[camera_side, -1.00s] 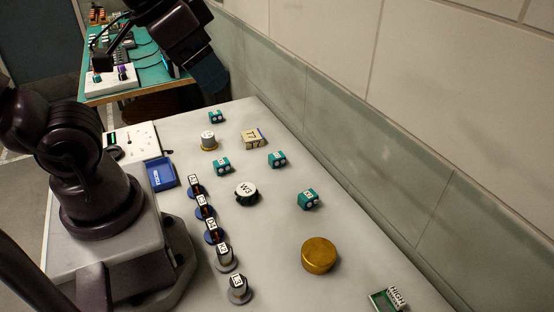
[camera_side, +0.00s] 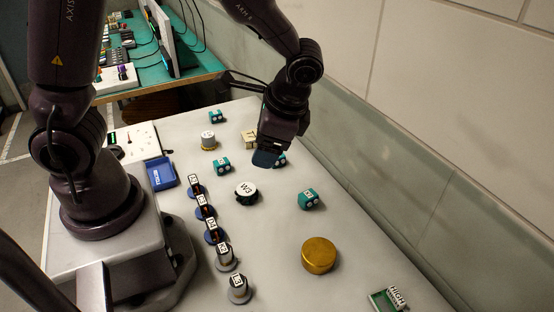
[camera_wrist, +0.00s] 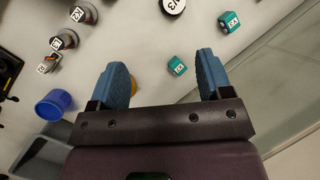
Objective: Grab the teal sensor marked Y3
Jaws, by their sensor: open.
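Several teal sensors with white labels lie on the bench. In the side view one is at the far end (camera_side: 216,117), one left of centre (camera_side: 222,166), one partly hidden behind my gripper (camera_side: 280,161) and one at the right (camera_side: 308,200). Their labels are too small to read surely, so I cannot tell which is Y3. My gripper (camera_side: 266,158) hangs above the bench, over the partly hidden sensor in the picture. In the wrist view my gripper (camera_wrist: 162,62) is open and empty. One teal sensor (camera_wrist: 177,66) shows between its blue fingers, another (camera_wrist: 229,21) up and right.
A round W3 piece (camera_side: 246,194) and a row of labelled posts (camera_side: 226,256) stand left and in front. A tan block (camera_side: 250,139) and a pale cylinder (camera_side: 208,141) stand behind. A gold disc (camera_side: 319,255) lies nearer. A wall (camera_side: 430,190) borders the right.

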